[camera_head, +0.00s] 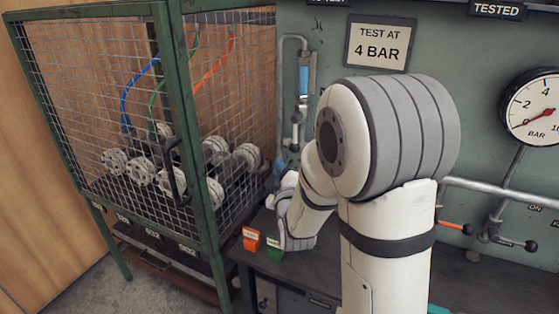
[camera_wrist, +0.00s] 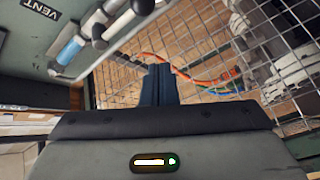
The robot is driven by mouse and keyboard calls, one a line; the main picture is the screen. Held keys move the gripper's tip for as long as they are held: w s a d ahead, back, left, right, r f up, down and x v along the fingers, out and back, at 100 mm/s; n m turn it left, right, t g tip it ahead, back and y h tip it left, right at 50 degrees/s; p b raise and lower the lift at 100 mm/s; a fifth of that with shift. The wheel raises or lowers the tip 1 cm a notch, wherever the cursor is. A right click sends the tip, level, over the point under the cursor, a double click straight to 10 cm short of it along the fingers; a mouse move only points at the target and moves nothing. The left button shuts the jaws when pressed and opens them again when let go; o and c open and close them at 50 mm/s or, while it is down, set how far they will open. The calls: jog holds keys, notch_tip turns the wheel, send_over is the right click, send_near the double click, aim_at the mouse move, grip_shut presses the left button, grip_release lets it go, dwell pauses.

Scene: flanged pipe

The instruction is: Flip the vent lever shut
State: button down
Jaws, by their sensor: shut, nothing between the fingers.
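The sight tube with blue fluid (camera_head: 304,80) and its pipework stand on the green panel, behind my arm. In the wrist view the VENT label (camera_wrist: 40,9) is at the upper left, beside the blue tube (camera_wrist: 70,50). Near it a light grey bar with a dark rounded end (camera_wrist: 143,6) looks like the vent lever, cut by the top edge; I cannot tell its position for certain. My gripper's dark fingers (camera_wrist: 158,85) are together and empty, below and right of that bar and apart from it in the picture. In the head view the fingertips are small beside the cage.
The green mesh cage (camera_head: 187,130) with flanged fittings and coloured hoses stands at the left, close to my gripper. An orange block (camera_head: 251,238) and a green block (camera_head: 274,247) lie on the dark bench. A pressure gauge (camera_head: 535,107) and lever valves (camera_head: 455,228) are at the right.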

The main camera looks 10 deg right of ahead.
aim_at(296, 134)
jog(key=shift+s+a+f+n+t+b, duration=0.15)
jog(key=shift+f+n+t+b, duration=0.3)
jog(key=shift+n+t, duration=0.4)
jog(key=x, duration=1)
jog(key=shift+s+d+f, duration=0.15)
jog(key=shift+d+f, duration=0.1)
jog(key=shift+d, duration=0.35)
jog(key=shift+s+d+f, duration=0.2)
jog(key=shift+d+f, duration=0.05)
jog(key=shift+d, duration=0.35)
jog(key=shift+s+d+f, duration=0.15)
jog(key=shift+d+f, duration=0.1)
jog(key=shift+d, duration=0.35)
